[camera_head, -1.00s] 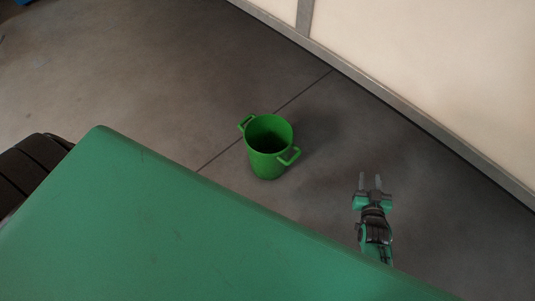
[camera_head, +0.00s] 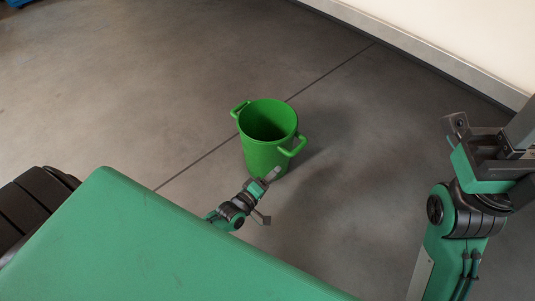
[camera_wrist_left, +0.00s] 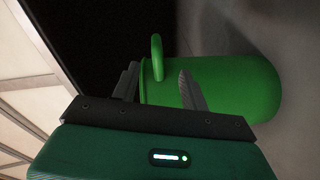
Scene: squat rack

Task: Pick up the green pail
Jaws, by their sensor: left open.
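The green pail (camera_head: 262,155) stands upright on the floor in the middle of the head view, its open top showing and a loop handle on each side. My left gripper (camera_head: 271,195) is low in front of the pail, its fingers spread apart and empty. In the left wrist view the pail (camera_wrist_left: 238,90) appears sideways, and one handle (camera_wrist_left: 157,57) shows between the spread fingers of my left gripper (camera_wrist_left: 160,80). I cannot tell whether the fingers touch it. My right arm shows large at the right edge of the head view, its gripper end (camera_head: 495,150) partly cut off.
The grey floor (camera_head: 180,80) around the pail is clear. A pale wall (camera_head: 450,30) with a grey base strip runs along the upper right. A small blue thing (camera_head: 18,3) is at the top left corner.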

